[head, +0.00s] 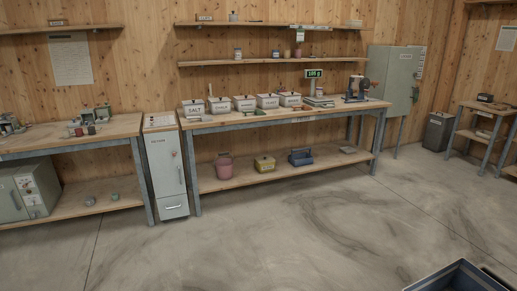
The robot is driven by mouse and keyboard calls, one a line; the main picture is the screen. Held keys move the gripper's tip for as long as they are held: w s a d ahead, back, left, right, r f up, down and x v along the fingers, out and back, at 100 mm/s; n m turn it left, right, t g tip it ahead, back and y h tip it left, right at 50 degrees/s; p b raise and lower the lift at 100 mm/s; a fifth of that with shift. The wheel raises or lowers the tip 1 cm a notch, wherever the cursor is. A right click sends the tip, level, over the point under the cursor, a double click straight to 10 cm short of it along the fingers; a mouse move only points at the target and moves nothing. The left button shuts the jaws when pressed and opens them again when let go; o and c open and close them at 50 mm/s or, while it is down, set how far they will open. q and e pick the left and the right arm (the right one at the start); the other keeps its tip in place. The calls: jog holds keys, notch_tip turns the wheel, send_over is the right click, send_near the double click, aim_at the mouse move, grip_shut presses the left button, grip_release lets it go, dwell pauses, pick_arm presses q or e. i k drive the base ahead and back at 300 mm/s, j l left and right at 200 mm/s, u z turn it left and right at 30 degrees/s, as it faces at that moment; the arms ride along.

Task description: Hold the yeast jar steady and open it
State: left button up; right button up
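Neither of my grippers is in the head view. I cannot pick out the yeast jar for sure. Small jars stand on the lower wall shelf: a blue-banded jar (238,54), another small blue one (276,54) and a reddish one (298,53). Their labels are too small to read. On the long workbench (230,122) stands a row of several white lidded bins, with a bin marked SALT (194,108) at the left end. The labels on the other bins are hard to read.
A scale with a green display (314,73) and a dark device (356,88) are on the bench's right part. A narrow grey cabinet (164,165) stands left. The concrete floor (290,225) is mostly clear.

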aim_at(319, 93)
jog(key=i+j+u, duration=0.15)
jog(key=i, duration=0.75)
jog(key=i+j+u, duration=0.15)
jog(key=i, duration=0.8)
